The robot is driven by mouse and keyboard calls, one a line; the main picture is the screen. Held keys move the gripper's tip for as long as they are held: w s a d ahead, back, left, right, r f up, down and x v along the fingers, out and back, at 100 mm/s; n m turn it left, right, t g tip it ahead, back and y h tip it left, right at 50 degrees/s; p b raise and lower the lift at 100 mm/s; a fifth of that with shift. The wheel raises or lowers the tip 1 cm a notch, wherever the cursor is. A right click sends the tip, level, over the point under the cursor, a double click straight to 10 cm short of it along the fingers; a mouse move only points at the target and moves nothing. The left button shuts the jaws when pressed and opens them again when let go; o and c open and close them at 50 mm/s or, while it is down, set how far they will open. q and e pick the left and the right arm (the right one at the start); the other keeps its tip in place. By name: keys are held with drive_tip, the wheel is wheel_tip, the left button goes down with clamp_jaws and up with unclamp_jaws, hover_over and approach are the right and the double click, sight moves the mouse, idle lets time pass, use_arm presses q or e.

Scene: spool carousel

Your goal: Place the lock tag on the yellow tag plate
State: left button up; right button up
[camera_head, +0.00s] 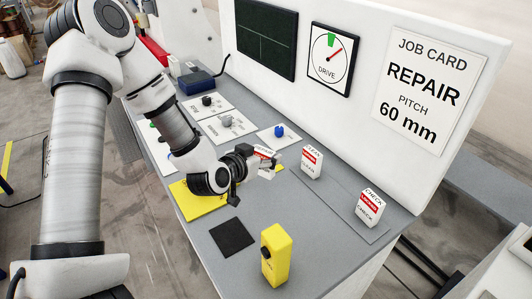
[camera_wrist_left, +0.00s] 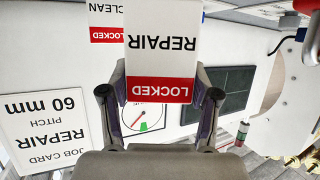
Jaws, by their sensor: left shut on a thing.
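My left gripper (camera_head: 259,168) is shut on a white lock tag with a red band, marked REPAIR and LOCKED (camera_wrist_left: 162,50). The tag also shows in the head view (camera_head: 265,153), partly hidden by the fingers. The yellow tag plate (camera_head: 200,204) lies flat on the grey bench, partly hidden under my left wrist. The gripper and tag appear near its far right end; their height above it is hard to tell. My right gripper is in neither view.
The CLEAN tag (camera_head: 311,162) and CHECK tag (camera_head: 370,208) stand to the right. A yellow box with a black button (camera_head: 268,254) and a black square pad (camera_head: 232,237) are in front. Cards with knobs (camera_head: 228,126) lie behind. A white panel with a job card (camera_head: 430,85) rises along the back.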

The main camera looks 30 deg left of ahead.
use_arm(q)
drive_tip(key=w+a+f+b, duration=0.1)
drive_tip(key=w, duration=0.1)
drive_tip(key=w+a+f+b, duration=0.2)
drive_tip(key=w, duration=0.1)
drive_tip(key=w+a+f+b, duration=0.1)
drive_tip(key=w, duration=0.2)
drive_tip(key=shift+w+a+f+b, duration=0.1)
drive_tip(key=shift+a+f+b, duration=0.3)
drive_tip(key=shift+w+r, duration=0.1)
drive_tip(key=shift+r, duration=0.05)
drive_tip(key=o, duration=1.1)
drive_tip(key=shift+o, duration=0.2)
